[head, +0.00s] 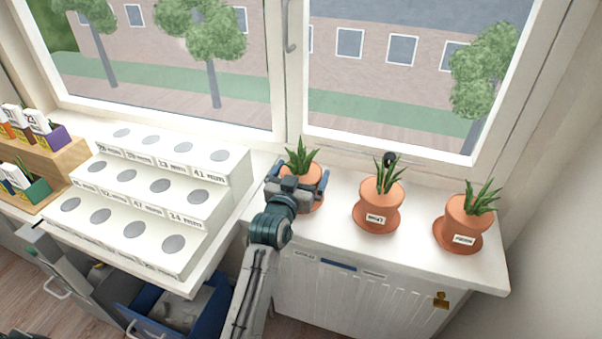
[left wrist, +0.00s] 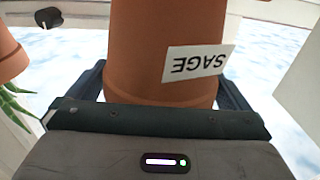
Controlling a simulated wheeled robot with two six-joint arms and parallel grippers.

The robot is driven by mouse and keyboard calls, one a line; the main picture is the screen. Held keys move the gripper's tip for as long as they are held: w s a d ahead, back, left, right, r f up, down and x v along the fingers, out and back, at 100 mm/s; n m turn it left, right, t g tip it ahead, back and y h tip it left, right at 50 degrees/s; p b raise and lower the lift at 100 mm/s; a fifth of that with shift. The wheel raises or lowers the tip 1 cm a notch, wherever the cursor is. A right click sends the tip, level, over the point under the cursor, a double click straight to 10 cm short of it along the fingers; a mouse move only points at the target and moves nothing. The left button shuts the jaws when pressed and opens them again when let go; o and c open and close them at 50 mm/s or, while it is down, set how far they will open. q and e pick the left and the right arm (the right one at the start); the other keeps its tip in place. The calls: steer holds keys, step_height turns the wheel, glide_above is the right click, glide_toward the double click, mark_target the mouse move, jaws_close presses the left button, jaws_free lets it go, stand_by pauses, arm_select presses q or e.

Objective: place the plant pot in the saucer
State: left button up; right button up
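The plant pot, terracotta with spiky green leaves (head: 301,168), stands at the left end of the sill's row of pots. My left gripper (head: 297,184) is at this pot, one finger on each side. In the left wrist view the pot (left wrist: 150,45) fills the space between the fingers (left wrist: 162,90), which appear to touch it. Its SAGE label is upside down there. A terracotta edge, apparently the saucer (head: 319,206), shows below the gripper in the head view. My gripper hides most of it, so I cannot tell whether the pot rests in it. My right gripper is out of view.
Two potted plants, a middle one (head: 380,197) and a right one (head: 468,214), stand in saucers on the white sill (head: 420,248). A small black object (head: 390,159) is behind the middle plant. A white stepped rack (head: 150,190) stands left; the window is behind.

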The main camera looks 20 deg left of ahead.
arm_select(q)
steer(key=shift+s+r, duration=0.1)
steer(key=s+p, duration=0.3)
steer(key=s, duration=0.7)
steer(key=shift+s+a, duration=0.15)
steer(key=shift+s, duration=0.7)
